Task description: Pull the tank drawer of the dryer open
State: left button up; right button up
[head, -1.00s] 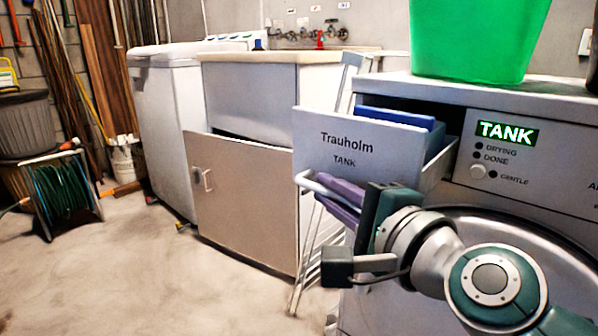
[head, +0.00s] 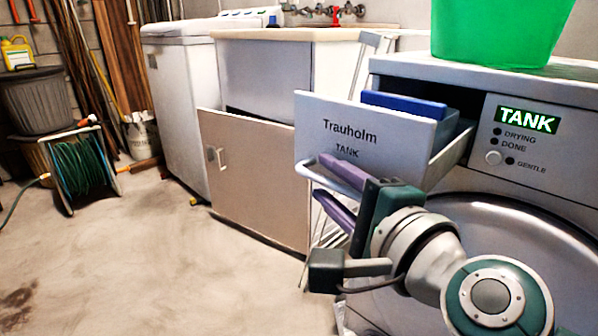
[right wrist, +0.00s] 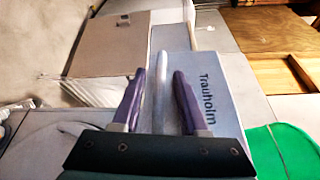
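The dryer's tank drawer (head: 366,137), its white front marked "Trauholm TANK", stands pulled out of the dryer (head: 520,215). A blue block-like part (head: 404,105) shows inside it. The drawer's bar handle (head: 322,182) runs along the lower front; it also shows in the right wrist view (right wrist: 160,85). My right gripper (head: 338,190) is at the handle, one purple finger above the bar and one below. In the right wrist view the fingers (right wrist: 158,75) stand apart with gaps on both sides of the bar. My left gripper is out of view.
A green tub (head: 500,30) stands on the dryer. A sink cabinet (head: 255,180) with its door ajar is left of the drawer, with a folded metal rack (head: 362,65) between. A hose reel (head: 83,170) stands far left.

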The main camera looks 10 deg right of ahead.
jog(key=shift+s+d, duration=0.15)
jog(key=shift+s, duration=0.15)
jog(key=p+v, duration=0.2)
jog(key=v, duration=0.7)
jog(key=shift+s, duration=0.2)
jog(key=s+a+r+n+g+y+p, duration=0.15)
jog(key=s+r+n+g+p, duration=0.35)
jog(key=r+p, duration=0.5)
jog(key=s+a+r+n+g+p, duration=0.25)
jog(key=r+n+p, duration=0.5)
jog(key=p, duration=0.45)
jog(key=s+d+r+n+g+h+p, duration=0.3)
jog(key=s+d+r+p, duration=0.25)
jog(key=r+p, duration=0.45)
jog(key=s+d+r+n+g+h+p, duration=0.2)
jog(key=s+d+r+n+h+p, duration=0.25)
jog(key=r+p, duration=0.6)
notch_tip(320, 180, up, 31)
jog(key=s+m+y+p, duration=0.1)
jog(key=p, duration=3.3)
jog(key=shift+s+d+y, duration=0.25)
jog(key=shift+d+y, duration=0.05)
